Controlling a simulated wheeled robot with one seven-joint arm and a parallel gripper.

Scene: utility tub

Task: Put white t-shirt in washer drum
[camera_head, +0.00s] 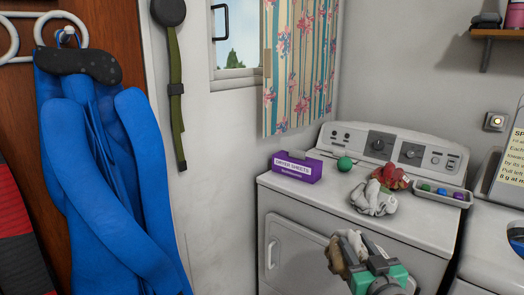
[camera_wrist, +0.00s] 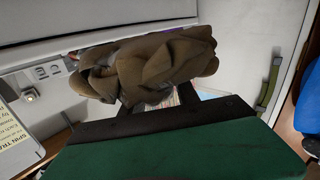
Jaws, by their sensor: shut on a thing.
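My gripper (camera_head: 358,252), with its green body, is in front of the white dryer in the head view, its fingers shut on a crumpled brown cloth (camera_head: 337,258). The cloth bunches beyond the fingertips in the wrist view (camera_wrist: 145,65) and looks dark olive-brown there. A crumpled whitish cloth (camera_head: 374,198), which may be the white t-shirt, lies on the dryer top above and behind my gripper, apart from it. The washer (camera_head: 492,255) is at the right edge, with a dark round opening (camera_head: 516,240) partly cut off. The inside of its drum is not visible.
On the dryer (camera_head: 300,215) are a purple dryer-sheets box (camera_head: 297,170), a green ball (camera_head: 344,163), a red cloth (camera_head: 391,177) and a tray of coloured balls (camera_head: 437,190). Blue clothing (camera_head: 110,170) hangs at left. A shelf (camera_head: 500,34) is at upper right.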

